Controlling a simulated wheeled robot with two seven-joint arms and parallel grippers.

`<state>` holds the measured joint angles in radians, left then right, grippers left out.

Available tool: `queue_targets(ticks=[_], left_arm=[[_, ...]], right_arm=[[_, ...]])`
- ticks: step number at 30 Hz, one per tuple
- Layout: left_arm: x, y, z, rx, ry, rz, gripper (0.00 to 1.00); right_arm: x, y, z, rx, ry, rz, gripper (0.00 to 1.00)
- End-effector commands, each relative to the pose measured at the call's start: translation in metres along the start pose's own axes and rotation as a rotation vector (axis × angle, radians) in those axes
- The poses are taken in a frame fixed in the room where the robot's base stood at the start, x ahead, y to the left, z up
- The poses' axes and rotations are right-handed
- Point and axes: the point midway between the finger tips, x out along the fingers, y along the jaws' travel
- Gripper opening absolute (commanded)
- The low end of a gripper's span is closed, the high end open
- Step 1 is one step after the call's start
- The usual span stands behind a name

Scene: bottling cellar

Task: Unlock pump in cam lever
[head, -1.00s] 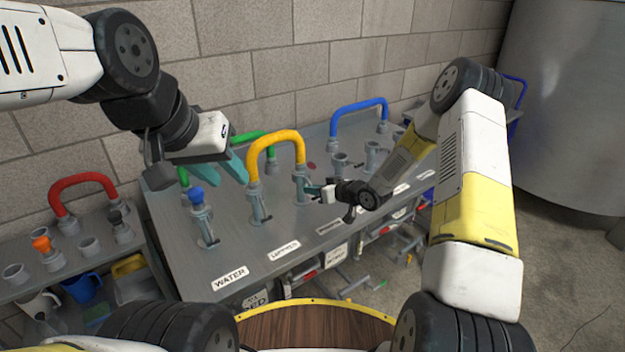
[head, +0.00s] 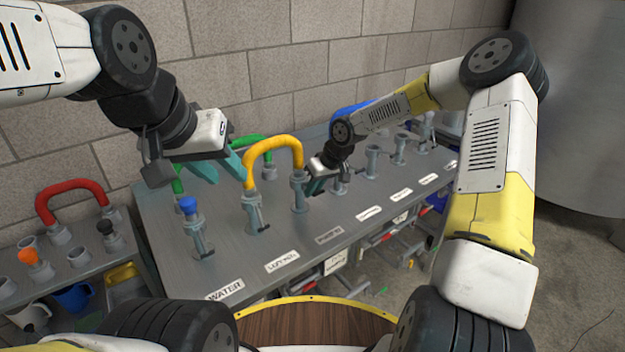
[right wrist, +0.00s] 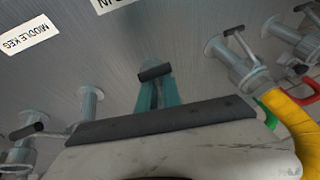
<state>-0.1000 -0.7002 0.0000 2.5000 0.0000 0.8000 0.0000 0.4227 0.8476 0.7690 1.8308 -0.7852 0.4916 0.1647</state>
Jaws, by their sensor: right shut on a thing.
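The pump in coupling (head: 298,184) stands on the grey bench at the right end of the yellow hose (head: 272,146). Its cam lever (right wrist: 155,72) has a black grip and shows between the teal fingertips in the right wrist view. My right gripper (head: 313,187) is shut on this lever, right beside the coupling; the gripper body hides most of the coupling in the wrist view. A label ending in "IN" (right wrist: 110,5) is cut off by the top edge there. My left gripper (head: 218,168) is open and empty, above the bench behind the blue-capped post (head: 190,208).
The yellow hose's left coupling (head: 254,212) stands close by. Open ports (head: 372,160) line the bench to the right, by the MIDDLE KEG label (right wrist: 28,35). A blue hose (head: 346,110) and green hose (head: 250,140) are behind. A red hose (head: 72,190) is far left.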

Motion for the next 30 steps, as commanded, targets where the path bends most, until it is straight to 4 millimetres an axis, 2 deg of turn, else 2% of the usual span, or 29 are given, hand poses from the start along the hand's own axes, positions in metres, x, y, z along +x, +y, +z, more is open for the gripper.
queue_targets(ticks=[10,26,27,30], left_arm=[[0.0,0.0,0.0,0.0,0.0,0.0,0.36],[0.0,0.0,0.0,0.0,0.0,0.0,0.36],[0.0,0.0,0.0,0.0,0.0,0.0,0.36],[0.0,0.0,0.0,0.0,0.0,0.0,0.36]], right_arm=[[-0.0051,-0.0012,-0.0058,0.022,-0.134,0.015,0.0],[-0.006,-0.0004,-0.0061,0.027,-0.157,0.018,0.0],[-0.006,-0.0004,-0.0061,0.027,-0.157,0.018,0.13],[-0.0059,-0.0005,-0.0058,0.027,-0.157,0.018,0.3]])
